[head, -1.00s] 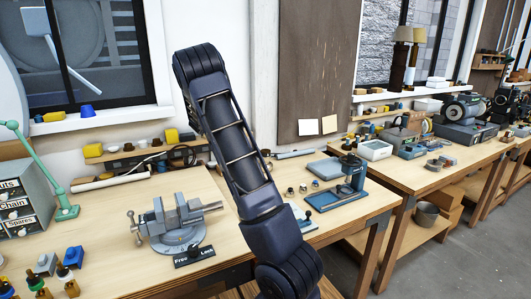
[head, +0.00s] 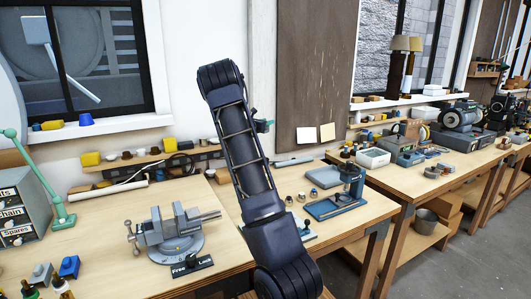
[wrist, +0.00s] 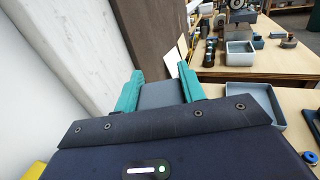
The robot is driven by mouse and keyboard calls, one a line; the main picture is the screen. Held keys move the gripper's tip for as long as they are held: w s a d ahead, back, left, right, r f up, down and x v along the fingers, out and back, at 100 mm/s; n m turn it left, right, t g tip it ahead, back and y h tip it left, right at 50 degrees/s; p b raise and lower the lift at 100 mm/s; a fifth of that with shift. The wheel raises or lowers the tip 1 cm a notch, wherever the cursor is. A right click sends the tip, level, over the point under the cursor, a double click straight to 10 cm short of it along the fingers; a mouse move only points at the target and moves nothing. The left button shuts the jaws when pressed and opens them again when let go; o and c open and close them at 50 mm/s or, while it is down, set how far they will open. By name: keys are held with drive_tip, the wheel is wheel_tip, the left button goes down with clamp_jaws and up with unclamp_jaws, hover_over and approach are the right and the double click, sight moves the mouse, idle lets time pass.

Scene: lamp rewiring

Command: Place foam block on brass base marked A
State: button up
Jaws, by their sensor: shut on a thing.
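My gripper (wrist: 160,90) has two teal fingers, shut on a plain grey block in the wrist view. I take this to be the foam block (wrist: 160,96); it is held clear of the bench, with its lower part hidden by my wrist housing. Several small round pieces (head: 302,196) stand on the bench right of my arm. I cannot read any A mark, so I cannot tell which, if any, is the brass base.
A grey vise (head: 176,232) stands on the left bench, with a Free/Lock plate (head: 192,266) before it. A blue press stand (head: 348,190) is right of the small pieces. An open blue-grey tray (wrist: 262,98) shows beyond my gripper.

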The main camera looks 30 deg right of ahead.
wheel_tip(320, 180, down, 15)
drive_tip(key=shift+f, duration=0.2)
idle(0.4)
drive_tip(key=shift+f, duration=0.1)
drive_tip(key=o, duration=0.9)
drive_tip(key=shift+o, duration=0.2)
drive_tip(key=v, duration=1.2)
drive_tip(key=s+a+r+m+g+y, duration=0.15)
drive_tip(key=s+r+m, duration=0.25)
drive_tip(key=s, duration=0.4)
drive_tip(key=s+a+r+m+g+y, duration=0.1)
drive_tip(key=s+r+m+g+y, duration=0.3)
drive_tip(key=s, duration=0.4)
drive_tip(key=s+a+r+m+g+y, duration=0.1)
drive_tip(key=s+r+m, duration=0.2)
drive_tip(key=s+m, duration=0.3)
drive_tip(key=s+a+r+m+t+y, duration=0.2)
drive_tip(key=s+a+m+y, duration=0.2)
drive_tip(key=s+a, duration=0.6)
drive_tip(key=s+a+r+m+t+y, duration=0.2)
drive_tip(key=s+a+y, duration=0.4)
drive_tip(key=s, duration=1.2)
drive_tip(key=a+r+m, duration=0.1)
drive_tip(key=a+m, duration=0.1)
drive_tip(key=a, duration=0.2)
drive_tip(key=shift+a+m, duration=0.3)
drive_tip(key=shift+a, duration=0.05)
